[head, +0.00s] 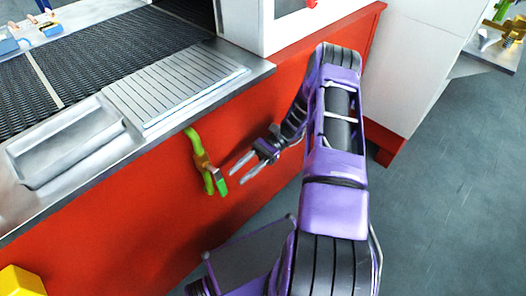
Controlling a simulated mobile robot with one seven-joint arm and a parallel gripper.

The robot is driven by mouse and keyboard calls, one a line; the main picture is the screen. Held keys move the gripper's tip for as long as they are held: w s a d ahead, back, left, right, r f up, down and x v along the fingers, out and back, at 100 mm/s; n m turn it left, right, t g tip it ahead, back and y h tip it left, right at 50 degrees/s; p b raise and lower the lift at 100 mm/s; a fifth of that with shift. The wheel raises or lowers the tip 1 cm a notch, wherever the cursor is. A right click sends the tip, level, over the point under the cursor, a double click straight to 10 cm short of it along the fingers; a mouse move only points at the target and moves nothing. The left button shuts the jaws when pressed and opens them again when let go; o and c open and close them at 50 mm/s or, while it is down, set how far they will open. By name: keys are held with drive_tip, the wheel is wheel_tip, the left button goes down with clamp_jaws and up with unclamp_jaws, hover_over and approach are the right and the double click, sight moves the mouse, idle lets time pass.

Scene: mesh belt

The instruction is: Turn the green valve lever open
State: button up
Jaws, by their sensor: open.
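The green valve lever (193,143) is on the red front panel of the counter, below the metal edge. Its upper part is a curved green bar. Below it are a brownish fitting (203,164) and another green piece (210,184) that hangs down. My gripper (236,173) is just to the right of the valve, at the height of its lower half. Its two silver fingers point left toward the valve and are spread apart with nothing between them. The fingertips look close to the lower green piece, but I cannot tell whether they touch it.
The red panel (120,225) lies behind the valve. Above it are a metal tray (68,150), a ribbed plate (175,85) and a dark mesh belt (105,55). A yellow block (22,282) is at the lower left. Grey floor (450,190) is open at the right.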

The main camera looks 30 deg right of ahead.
drive_tip(key=f+v, duration=0.1)
drive_tip(key=v, duration=1.1)
drive_tip(key=shift+d+r, duration=0.3)
drive_tip(key=shift+r, duration=0.25)
drive_tip(key=shift+w, duration=0.1)
